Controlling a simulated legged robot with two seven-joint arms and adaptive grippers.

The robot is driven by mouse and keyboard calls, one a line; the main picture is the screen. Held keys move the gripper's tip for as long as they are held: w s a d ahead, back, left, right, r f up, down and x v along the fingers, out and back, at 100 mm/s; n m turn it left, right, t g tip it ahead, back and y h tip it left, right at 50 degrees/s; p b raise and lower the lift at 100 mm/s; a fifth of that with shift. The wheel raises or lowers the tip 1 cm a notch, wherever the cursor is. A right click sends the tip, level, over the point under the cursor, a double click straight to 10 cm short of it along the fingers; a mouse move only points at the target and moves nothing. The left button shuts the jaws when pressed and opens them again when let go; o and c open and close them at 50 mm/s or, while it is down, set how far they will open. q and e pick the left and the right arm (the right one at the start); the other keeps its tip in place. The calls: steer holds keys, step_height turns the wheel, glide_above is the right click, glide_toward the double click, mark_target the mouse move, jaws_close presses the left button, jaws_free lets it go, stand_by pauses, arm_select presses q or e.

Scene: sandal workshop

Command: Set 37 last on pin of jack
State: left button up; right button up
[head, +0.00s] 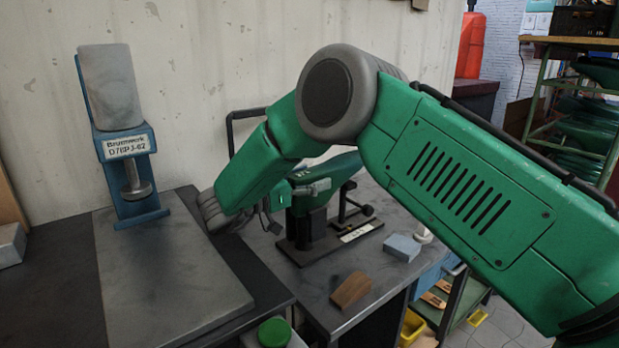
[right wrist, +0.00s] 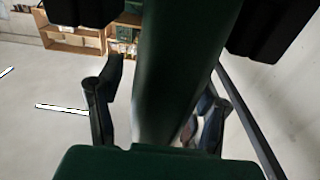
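A dark green last (head: 343,172) is at the jack, above its black post. The jack (head: 307,230) stands on a black base plate with a white label. I cannot tell whether the last is seated on the pin, and its number is not readable. My right gripper (head: 297,206) is at the last, partly hidden by my green arm. In the right wrist view the last (right wrist: 185,60) runs between the two spread fingers of my right gripper (right wrist: 168,72). A gap shows on the left side; the right finger is partly hidden behind the last. My left gripper is not seen.
A blue stand (head: 127,165) with a grey block on top is at the left, behind a grey plate (head: 170,280). A brown wedge (head: 351,290) and a blue-grey block (head: 402,247) lie near the jack. A green-lidded jar (head: 274,333) is at the front. A rack with green lasts (head: 585,135) stands at the right.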

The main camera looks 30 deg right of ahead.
steer(key=shift+d+f, duration=0.1)
step_height(320, 180, up, 10)
steer(key=shift+r, duration=0.1)
steer(key=shift+w, duration=0.1)
stand_by(0.4)
